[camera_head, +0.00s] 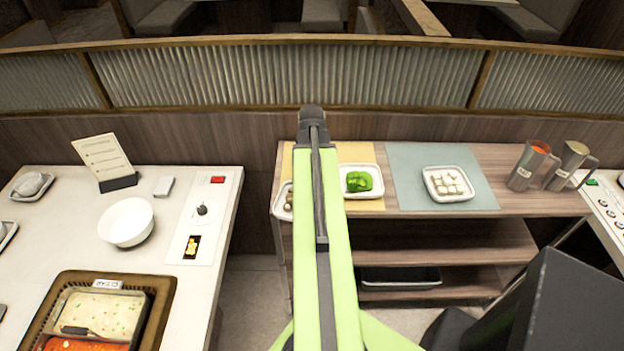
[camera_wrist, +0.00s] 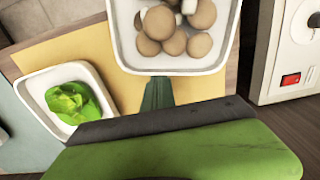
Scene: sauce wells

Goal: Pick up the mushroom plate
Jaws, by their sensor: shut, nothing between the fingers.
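The mushroom plate (camera_head: 278,206) is a white square plate at the left end of the wooden shelf top, partly hidden behind my green arm in the head view. In the wrist view the plate (camera_wrist: 172,66) is at the top, cut off by the frame edge, with several round brown mushrooms (camera_wrist: 176,38) on it. My gripper (camera_head: 311,114) is shut and empty. In the wrist view a narrow dark green part of my gripper (camera_wrist: 158,92) shows just below the plate's near rim. I cannot tell whether it touches the plate.
A white plate with green pepper (camera_head: 362,181) stands beside it on the yellow mat (camera_head: 358,152). A plate of white cubes (camera_head: 449,184) is on the grey-green mat (camera_head: 404,165). Two metal jugs (camera_head: 530,164) stand at the right. A white counter (camera_head: 160,208) with a bowl (camera_head: 128,222) lies left, across a gap.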

